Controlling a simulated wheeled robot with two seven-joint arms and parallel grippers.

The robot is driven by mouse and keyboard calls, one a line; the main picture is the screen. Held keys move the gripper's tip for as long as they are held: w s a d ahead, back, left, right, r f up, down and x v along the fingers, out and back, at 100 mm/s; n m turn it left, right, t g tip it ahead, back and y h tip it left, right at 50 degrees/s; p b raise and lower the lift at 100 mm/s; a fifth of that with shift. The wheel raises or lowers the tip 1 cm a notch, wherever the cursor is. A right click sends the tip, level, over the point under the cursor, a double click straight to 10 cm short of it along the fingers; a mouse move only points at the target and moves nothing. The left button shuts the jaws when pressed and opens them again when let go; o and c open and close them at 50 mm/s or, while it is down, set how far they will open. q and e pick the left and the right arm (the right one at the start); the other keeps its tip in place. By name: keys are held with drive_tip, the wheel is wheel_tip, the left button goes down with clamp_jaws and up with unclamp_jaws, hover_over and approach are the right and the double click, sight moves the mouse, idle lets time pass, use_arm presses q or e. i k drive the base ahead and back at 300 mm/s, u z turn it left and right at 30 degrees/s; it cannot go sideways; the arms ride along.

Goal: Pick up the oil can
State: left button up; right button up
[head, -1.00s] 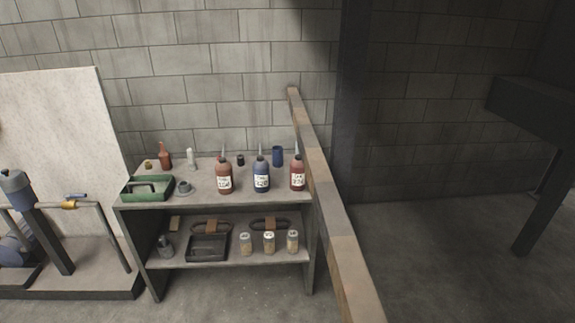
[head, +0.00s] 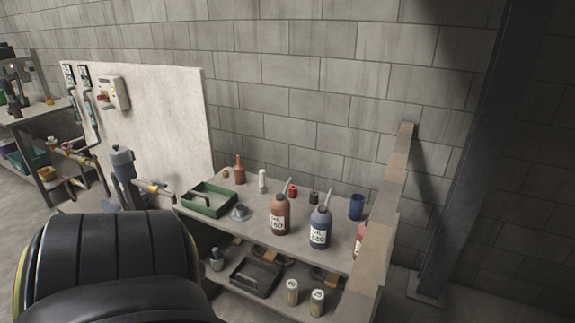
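Several bottles with thin spouts stand on the top of a grey shelf unit (head: 345,259). One is dark red with a white label (head: 280,214), and one is blue with a white label (head: 319,228). Another red bottle (head: 360,240) is partly hidden behind the wooden beam. A small grey can (head: 216,259) stands at the left of the lower shelf. I cannot tell which of these is the oil can. A large black arm link of mine fills the lower left. Neither gripper is in view.
A green tray (head: 208,211), a grey conical piece (head: 239,213) and a dark blue cup (head: 356,207) share the top. A black tray (head: 254,286) and small jars (head: 292,291) are below. The beam (head: 382,225) blocks the right side. A white panel (head: 165,110) stands left.

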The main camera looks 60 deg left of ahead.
sight(279, 207)
drive_tip(key=u, duration=0.8)
drive_tip(key=i, duration=0.85)
drive_tip(key=u, duration=0.9)
